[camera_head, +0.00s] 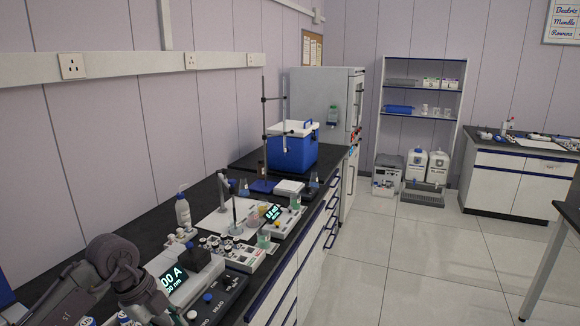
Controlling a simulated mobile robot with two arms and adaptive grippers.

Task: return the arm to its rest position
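Grey links and joints of my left arm show at the lower left corner, in front of the near end of the black-topped lab bench (240,170). No fingertips of my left gripper can be made out. The arm overlaps the view of a bench instrument with a lit display (172,276); I cannot tell whether they touch. My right arm and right gripper are not in view.
The bench holds a reagent bottle (184,212), a second lit meter (273,212), a blue cool box (292,148) and a tall stand (264,125). A shelf unit (380,125) and another bench (512,183) stand farther back. The tiled floor (420,262) is clear between them.

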